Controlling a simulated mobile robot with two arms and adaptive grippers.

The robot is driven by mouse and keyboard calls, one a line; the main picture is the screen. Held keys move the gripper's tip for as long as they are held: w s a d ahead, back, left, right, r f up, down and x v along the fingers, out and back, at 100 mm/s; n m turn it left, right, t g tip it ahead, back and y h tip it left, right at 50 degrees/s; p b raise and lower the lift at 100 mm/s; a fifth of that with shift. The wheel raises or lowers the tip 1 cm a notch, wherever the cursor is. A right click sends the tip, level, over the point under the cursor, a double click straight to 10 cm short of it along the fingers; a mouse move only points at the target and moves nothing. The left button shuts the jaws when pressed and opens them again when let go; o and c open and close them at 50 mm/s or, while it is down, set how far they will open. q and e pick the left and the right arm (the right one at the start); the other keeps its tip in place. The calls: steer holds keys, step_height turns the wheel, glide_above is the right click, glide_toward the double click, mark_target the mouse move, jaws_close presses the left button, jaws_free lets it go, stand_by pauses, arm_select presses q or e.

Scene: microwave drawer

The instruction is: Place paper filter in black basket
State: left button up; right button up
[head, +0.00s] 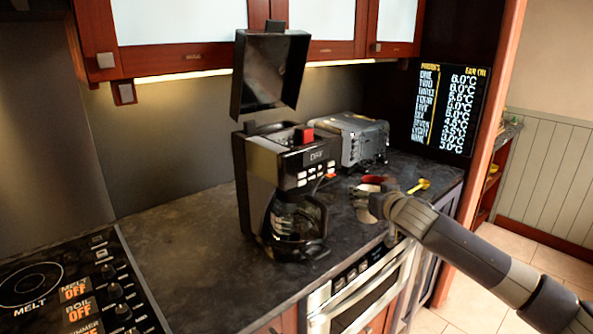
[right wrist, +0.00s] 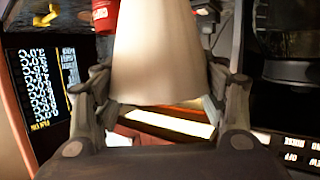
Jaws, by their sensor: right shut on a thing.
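The coffee maker (head: 285,170) stands on the counter with its black lid (head: 270,72) raised and a glass carafe (head: 298,222) in its base. The inside of its top is mostly hidden, so I cannot make out the black basket clearly. My right gripper (head: 370,203) is to the right of the coffee maker, above the counter. In the right wrist view the right gripper (right wrist: 160,98) is shut on the pale paper filter (right wrist: 158,50), with a finger on each side. My left gripper is not in view.
A grey toaster (head: 362,140) stands behind the coffee maker. A yellow scoop (head: 421,185) lies at the right of the counter. A red can (right wrist: 105,16) shows beside the filter. A stovetop (head: 75,290) is at the left; the counter between is clear.

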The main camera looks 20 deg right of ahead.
steer(key=shift+s+a+r, duration=0.1)
steer(key=shift+s+a, duration=0.3)
steer(key=shift+s, duration=0.25)
steer(key=shift+s+a, duration=0.4)
steer(key=shift+s, duration=0.2)
steer(key=shift+a+f+m+h, duration=0.2)
steer(key=shift+f+m+h, duration=0.1)
steer(key=shift+h, duration=0.1)
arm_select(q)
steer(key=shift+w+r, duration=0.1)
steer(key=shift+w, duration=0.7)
arm_select(e)
steer(key=s+a+f+m+g+h, duration=0.2)
steer(key=s+a+f+m+h, duration=0.1)
steer(key=s+a, duration=0.8)
steer(key=s+a+f+m+g+h, duration=0.3)
steer(key=s+a, duration=0.8)
steer(key=s, duration=0.4)
step_height(320, 180, down, 3)
steer(key=shift+s+a+r+m+h, duration=0.1)
steer(key=shift+s+a+m+h, duration=0.1)
steer(key=shift+m+h, duration=0.6)
steer(key=shift+d, duration=0.2)
